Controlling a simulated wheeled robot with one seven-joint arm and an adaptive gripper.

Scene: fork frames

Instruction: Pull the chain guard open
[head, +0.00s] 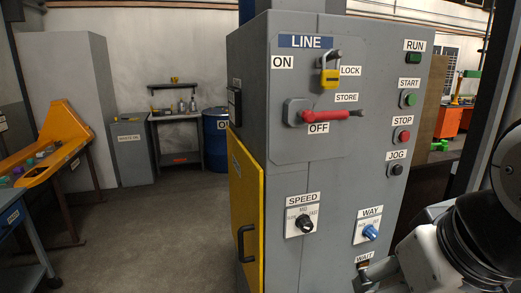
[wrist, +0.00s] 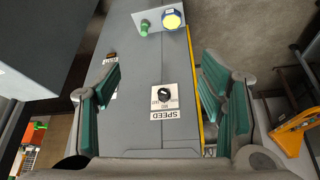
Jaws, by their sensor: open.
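The chain guard appears to be the yellow panel (head: 243,190) on the left side of the grey cabinet, with a black upright handle (head: 243,243) near its front edge. It looks shut flush against the cabinet. In the wrist view, only a thin yellow edge (wrist: 191,70) shows beside the right finger; I cannot make out the handle there. My gripper (wrist: 160,68) is open and empty, its green-padded fingers spread in front of the cabinet face, around the SPEED knob in the picture. In the head view, my arm is at the lower right, apart from the handle.
The cabinet face carries a red switch lever (head: 330,116), a yellow padlock (head: 330,78), a SPEED knob (head: 305,223), a blue WAY knob (head: 370,232) and several push buttons. An orange chute (head: 58,145) stands at the left. The floor (head: 165,230) left of the cabinet is clear.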

